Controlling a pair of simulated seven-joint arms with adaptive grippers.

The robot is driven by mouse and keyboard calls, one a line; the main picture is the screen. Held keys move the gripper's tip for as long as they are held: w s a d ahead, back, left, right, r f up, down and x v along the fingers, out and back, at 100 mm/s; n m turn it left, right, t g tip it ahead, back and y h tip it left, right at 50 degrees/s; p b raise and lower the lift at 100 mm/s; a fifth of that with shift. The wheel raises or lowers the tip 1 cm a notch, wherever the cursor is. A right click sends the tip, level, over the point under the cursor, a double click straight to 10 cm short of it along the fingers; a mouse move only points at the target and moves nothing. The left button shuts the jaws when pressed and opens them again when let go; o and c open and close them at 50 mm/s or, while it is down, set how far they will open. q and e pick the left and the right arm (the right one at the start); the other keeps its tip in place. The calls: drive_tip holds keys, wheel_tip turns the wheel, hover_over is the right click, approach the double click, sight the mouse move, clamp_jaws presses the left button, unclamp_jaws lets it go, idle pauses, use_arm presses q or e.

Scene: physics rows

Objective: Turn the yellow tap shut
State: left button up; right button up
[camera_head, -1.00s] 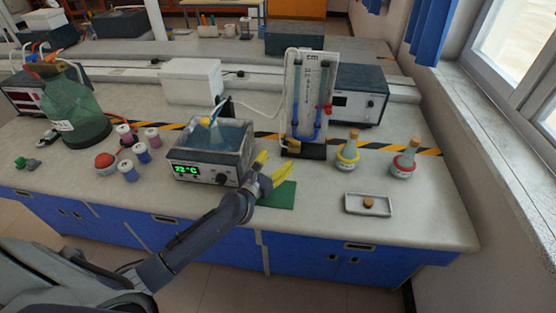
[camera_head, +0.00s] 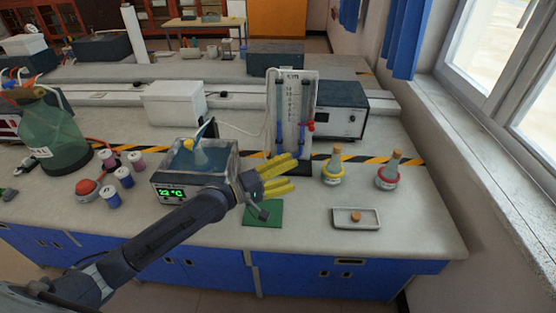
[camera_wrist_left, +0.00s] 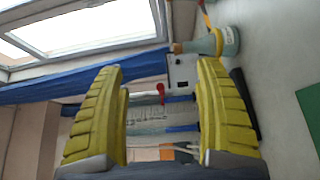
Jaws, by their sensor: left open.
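My left gripper (camera_head: 293,172), with ribbed yellow fingers, is open and empty in front of the foot of the white tube panel (camera_head: 292,110). The panel stands upright with blue tubing and a red tap (camera_head: 307,125) on its right side. The red tap also shows between my fingers in the left wrist view (camera_wrist_left: 178,98), beyond the fingertips. I cannot make out a yellow tap on the panel; my fingers cover part of its lower area. My right gripper is not in view.
A water bath (camera_head: 162,190) reading 22 °C stands left of my gripper. Two stoppered flasks, yellow-ringed (camera_head: 333,170) and red-ringed (camera_head: 388,178), stand to the right. A white tray (camera_head: 372,224) and a green mat (camera_head: 272,218) lie in front. A grey box (camera_head: 355,118) stands behind.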

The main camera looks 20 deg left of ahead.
use_arm(q)
drive_tip(key=w+a+f+m+y, duration=0.2)
drive_tip(key=a+f+m+y, duration=0.3)
drive_tip(key=a+m+y, duration=0.55)
drive_tip(key=shift+t, duration=0.3)
drive_tip(key=x, duration=1.7)
drive_tip(key=shift+a, duration=0.25)
drive_tip(key=shift+f, duration=0.1)
drive_tip(key=shift+c, duration=0.5)
clamp_jaws()
